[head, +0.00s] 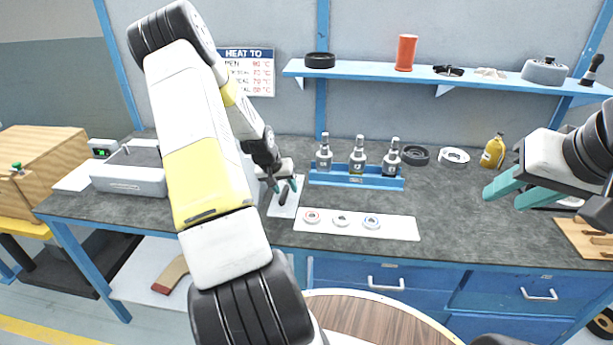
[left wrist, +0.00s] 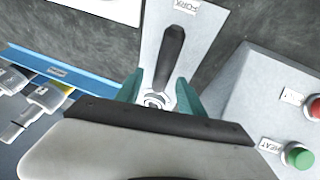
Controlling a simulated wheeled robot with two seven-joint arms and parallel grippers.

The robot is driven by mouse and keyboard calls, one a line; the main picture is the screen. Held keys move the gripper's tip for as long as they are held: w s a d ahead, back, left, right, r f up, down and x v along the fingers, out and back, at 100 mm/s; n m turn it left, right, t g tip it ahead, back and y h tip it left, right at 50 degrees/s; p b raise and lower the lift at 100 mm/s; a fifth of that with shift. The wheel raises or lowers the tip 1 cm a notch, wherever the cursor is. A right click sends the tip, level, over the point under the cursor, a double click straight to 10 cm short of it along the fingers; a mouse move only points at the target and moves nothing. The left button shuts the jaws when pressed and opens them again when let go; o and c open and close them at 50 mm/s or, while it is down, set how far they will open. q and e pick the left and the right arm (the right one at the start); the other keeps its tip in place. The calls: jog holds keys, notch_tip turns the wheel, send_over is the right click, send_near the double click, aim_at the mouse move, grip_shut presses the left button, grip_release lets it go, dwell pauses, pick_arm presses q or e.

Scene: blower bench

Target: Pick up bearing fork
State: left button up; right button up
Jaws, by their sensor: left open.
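The bearing fork (left wrist: 172,60) has a dark handle and a metal ring-like end, and lies on a white mat (left wrist: 207,40) labelled FORK in the left wrist view. In the head view the fork (head: 284,195) shows as a small dark piece on its mat. My left gripper (left wrist: 160,92) is open, with its teal fingers on either side of the fork's metal end. I cannot tell whether they touch it. In the head view my left gripper (head: 284,187) is just over the mat. My right gripper (head: 510,195) is open and empty over the bench's right side.
A grey box with red and green buttons (left wrist: 300,155) stands close beside my left gripper. A blue rack (head: 357,181) holds several metal tools. A white strip (head: 395,228) with three small round parts lies in front.

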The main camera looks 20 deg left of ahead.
aim_at(284, 187)
pick_arm(q)
grip_shut()
jog(key=shift+r, duration=0.15)
jog(key=shift+a+r, duration=0.1)
jog(key=shift+r, duration=1.25)
jog(key=s, duration=0.5)
jog(key=s+d+r, duration=0.1)
jog(key=s, duration=0.4)
jog(key=s+r, duration=0.1)
jog(key=s, duration=0.5)
jog(key=shift+d, duration=0.4)
jog(key=shift+r, duration=0.15)
jog(key=shift+r, duration=1.15)
